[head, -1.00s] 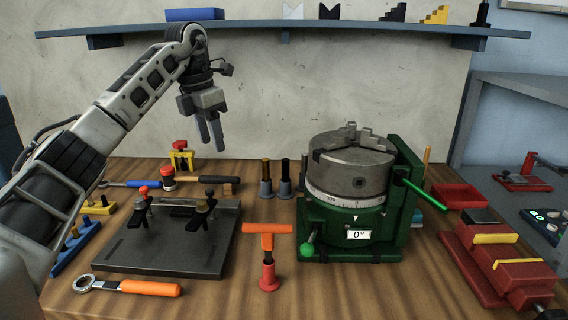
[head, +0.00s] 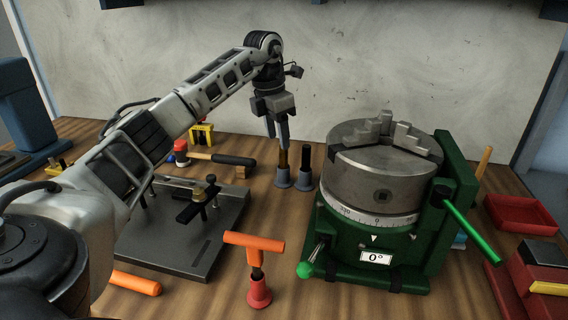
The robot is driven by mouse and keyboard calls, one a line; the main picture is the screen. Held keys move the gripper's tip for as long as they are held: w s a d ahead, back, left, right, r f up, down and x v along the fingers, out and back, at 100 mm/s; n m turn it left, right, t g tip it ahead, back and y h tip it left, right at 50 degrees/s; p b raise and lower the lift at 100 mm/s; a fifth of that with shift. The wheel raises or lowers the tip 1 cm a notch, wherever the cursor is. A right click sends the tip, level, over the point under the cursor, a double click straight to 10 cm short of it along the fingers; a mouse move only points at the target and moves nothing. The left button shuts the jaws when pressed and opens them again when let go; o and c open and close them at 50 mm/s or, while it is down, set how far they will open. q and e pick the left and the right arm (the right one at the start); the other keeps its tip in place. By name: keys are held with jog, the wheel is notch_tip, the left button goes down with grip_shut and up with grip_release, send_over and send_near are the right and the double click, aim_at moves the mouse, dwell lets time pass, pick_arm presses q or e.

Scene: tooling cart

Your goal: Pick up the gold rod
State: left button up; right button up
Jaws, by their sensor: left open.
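The gold rod (head: 283,159) stands upright in a grey holder (head: 283,180) at the back middle of the bench. My left gripper (head: 278,142) is open and points down at the rod's upper end. Its fingers overlap the top of the rod in the picture; I cannot tell whether they are around it or in front of it. My right gripper is not in view.
A dark rod (head: 306,158) in its own grey holder stands close on the right. The green rotary table with a grey chuck (head: 383,170) is farther right. An orange T-handle (head: 254,242) stands in front, and a dark fixture plate (head: 180,253) lies left.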

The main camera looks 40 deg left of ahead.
aim_at(285, 154)
pick_arm(q)
jog(key=shift+w+d+f+p, duration=0.15)
jog(key=shift+w+f, duration=0.1)
jog(key=shift+f, duration=0.8)
jog(key=shift+w+d+f+p, duration=0.15)
jog(key=shift+w+f, duration=0.15)
jog(key=shift+f, duration=0.8)
jog(key=shift+w+d+f+p, duration=0.15)
jog(key=shift+w+f, duration=0.1)
jog(key=shift+f, duration=0.8)
jog(key=shift+r, duration=0.1)
grip_shut()
